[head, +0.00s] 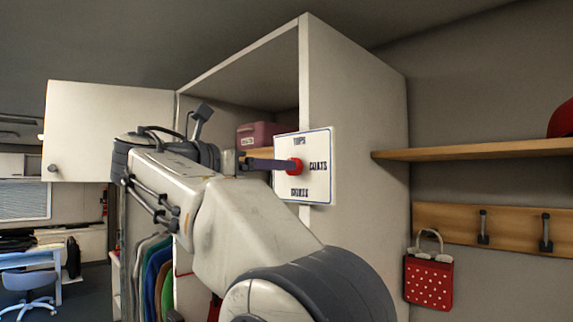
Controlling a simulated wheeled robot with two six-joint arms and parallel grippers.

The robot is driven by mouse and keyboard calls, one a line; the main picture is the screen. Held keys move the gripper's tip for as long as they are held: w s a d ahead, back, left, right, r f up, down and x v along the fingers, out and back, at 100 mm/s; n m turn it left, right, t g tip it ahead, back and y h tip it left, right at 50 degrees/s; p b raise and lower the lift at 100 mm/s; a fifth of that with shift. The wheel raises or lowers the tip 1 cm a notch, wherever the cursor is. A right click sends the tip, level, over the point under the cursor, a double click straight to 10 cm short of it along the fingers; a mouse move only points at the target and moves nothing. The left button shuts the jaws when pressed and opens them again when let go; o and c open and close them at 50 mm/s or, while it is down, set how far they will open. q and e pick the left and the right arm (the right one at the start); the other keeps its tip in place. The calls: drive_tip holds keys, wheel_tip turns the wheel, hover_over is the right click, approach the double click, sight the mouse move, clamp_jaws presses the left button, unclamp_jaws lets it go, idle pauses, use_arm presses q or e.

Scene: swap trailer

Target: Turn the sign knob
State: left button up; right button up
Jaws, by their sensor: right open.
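The white sign (318,192) with a thin blue border is fixed to the front edge of the tall white cabinet. It reads TOPS at the top and COATS at the right; the bottom word is hard to read. The red sign knob (296,165) sits at its middle. My right gripper (284,165) is open, with a dark finger reaching across the sign's left part to the knob. I cannot tell whether it touches the knob. The finger hides the left part of the sign, and which way the knob points is unclear. My left gripper is out of view.
The cabinet's open door (100,125) stands out at the left. At right are a wooden shelf (470,150), a hook rail (510,228) and a red dotted bag (428,280).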

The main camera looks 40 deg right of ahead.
drive_tip(key=d, duration=0.5)
drive_tip(key=shift+w+p, duration=0.2)
drive_tip(key=shift+p, duration=0.2)
drive_tip(key=shift+a, duration=0.1)
clamp_jaws()
